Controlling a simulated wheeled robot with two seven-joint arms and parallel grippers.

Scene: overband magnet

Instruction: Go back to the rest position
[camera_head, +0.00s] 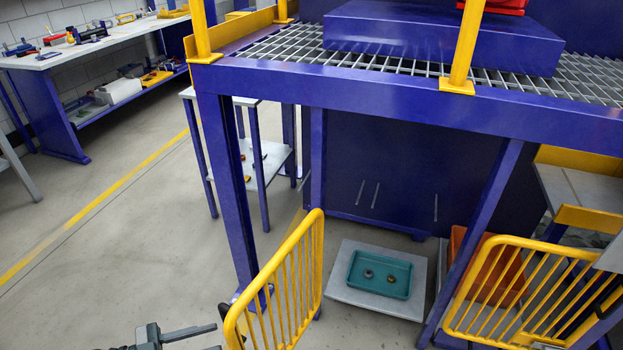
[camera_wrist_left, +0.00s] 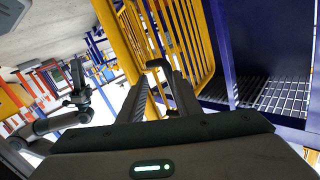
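My left gripper (camera_wrist_left: 160,88) is open in the left wrist view, with a gap between its two dark fingers and yellow railing behind them. In the head view, part of it (camera_head: 178,335) shows at the bottom left edge, left of a yellow gate and above the floor. In the left wrist view, a grey arm with a dark gripper (camera_wrist_left: 78,92), which looks like my right one, is at the left. It is too small to tell whether its fingers are open.
Yellow gates (camera_head: 285,285) and (camera_head: 520,290) stand close in front, below a blue frame (camera_head: 330,88) with a grating. A teal tray (camera_head: 380,290) with two small round parts lies between them on a grey platform (camera_head: 350,298). Open floor (camera_head: 130,240) is left.

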